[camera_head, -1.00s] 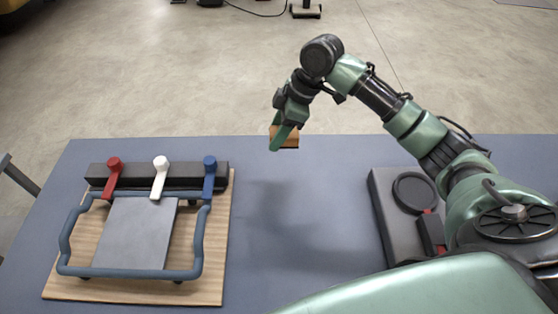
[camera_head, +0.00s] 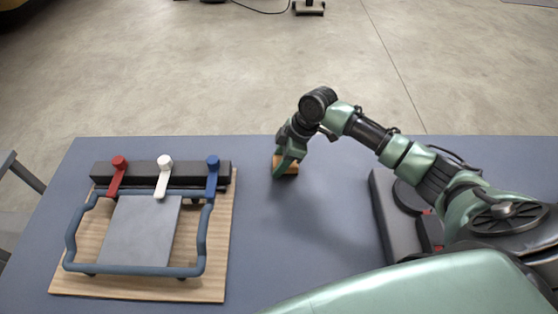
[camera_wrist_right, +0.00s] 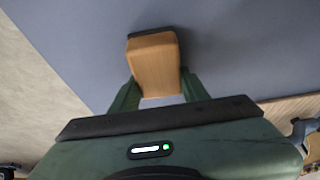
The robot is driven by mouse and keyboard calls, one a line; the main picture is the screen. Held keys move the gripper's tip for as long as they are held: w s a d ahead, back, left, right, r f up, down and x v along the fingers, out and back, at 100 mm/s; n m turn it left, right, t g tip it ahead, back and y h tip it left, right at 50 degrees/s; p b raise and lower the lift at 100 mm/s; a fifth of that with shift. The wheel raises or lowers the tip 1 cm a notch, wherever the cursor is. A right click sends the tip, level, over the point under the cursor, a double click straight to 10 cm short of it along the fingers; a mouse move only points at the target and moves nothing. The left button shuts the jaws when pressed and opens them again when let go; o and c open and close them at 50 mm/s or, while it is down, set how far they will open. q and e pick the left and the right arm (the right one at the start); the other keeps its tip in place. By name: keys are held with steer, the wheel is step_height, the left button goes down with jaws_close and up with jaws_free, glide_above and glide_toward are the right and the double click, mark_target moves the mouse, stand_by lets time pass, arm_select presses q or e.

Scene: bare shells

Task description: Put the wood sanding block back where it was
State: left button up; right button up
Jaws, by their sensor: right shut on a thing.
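The wood sanding block (camera_head: 289,164) is a small light-brown block with a dark layer on one side. My right gripper (camera_head: 285,165) is shut on it near the far edge of the blue-grey table. In the right wrist view the block (camera_wrist_right: 155,63) sits between the two green fingers of the right gripper (camera_wrist_right: 158,90), its dark layer at the far end. I cannot tell whether the block touches the table top. My left gripper is not in view.
A wooden board (camera_head: 140,288) at the left holds a blue tubular frame (camera_head: 135,270), a grey plate (camera_head: 142,232) and red, white and blue levers on a dark bar. A dark case (camera_head: 388,220) lies at the right, partly behind my arm. The table (camera_head: 310,225) between them is clear.

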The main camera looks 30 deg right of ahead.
steer(key=shift+f, duration=0.1)
steer(key=o, duration=1.3)
steer(key=shift+r, duration=0.2)
steer(key=b+v, duration=0.1)
steer(key=v, duration=1.1)
steer(key=shift+a+f, duration=0.1)
